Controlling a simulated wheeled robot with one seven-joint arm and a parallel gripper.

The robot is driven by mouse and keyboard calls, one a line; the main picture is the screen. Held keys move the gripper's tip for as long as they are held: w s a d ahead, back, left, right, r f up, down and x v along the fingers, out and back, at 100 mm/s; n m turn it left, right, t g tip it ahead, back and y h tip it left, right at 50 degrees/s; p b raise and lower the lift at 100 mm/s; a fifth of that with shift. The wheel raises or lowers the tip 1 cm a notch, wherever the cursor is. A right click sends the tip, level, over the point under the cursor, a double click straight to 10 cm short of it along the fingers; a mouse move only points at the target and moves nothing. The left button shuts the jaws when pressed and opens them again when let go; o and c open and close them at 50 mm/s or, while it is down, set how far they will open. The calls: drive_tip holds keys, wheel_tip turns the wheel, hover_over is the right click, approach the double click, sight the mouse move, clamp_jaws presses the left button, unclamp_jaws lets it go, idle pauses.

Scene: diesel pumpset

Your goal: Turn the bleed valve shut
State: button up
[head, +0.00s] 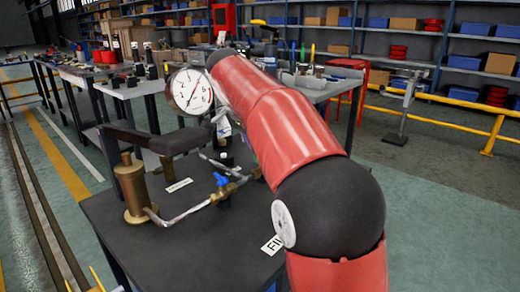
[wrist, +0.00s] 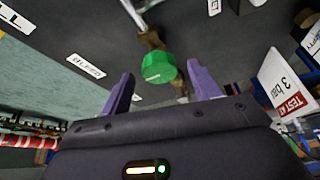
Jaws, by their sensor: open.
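A green valve knob (wrist: 158,66) sits on a brass fitting (wrist: 150,40) in the wrist view, on the dark bench top. A white label (wrist: 87,66) that seems to read BLEED lies to its left. My gripper (wrist: 160,72) is open, with one purple finger on each side of the knob in the picture. Whether the fingers touch it or are level with it I cannot tell. In the head view my red arm hides the gripper and the green knob. A blue-handled valve (head: 221,180) on brass pipework shows left of my arm.
A brass pump cylinder (head: 135,190) with a dark lever (head: 155,138) and a white-faced gauge (head: 190,91) stand on the bench (head: 200,245). A TEST card (wrist: 285,85) stands right of the gripper. Shelves and a yellow rail (head: 460,125) are behind.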

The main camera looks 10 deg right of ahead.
drive_tip(key=v, duration=0.7)
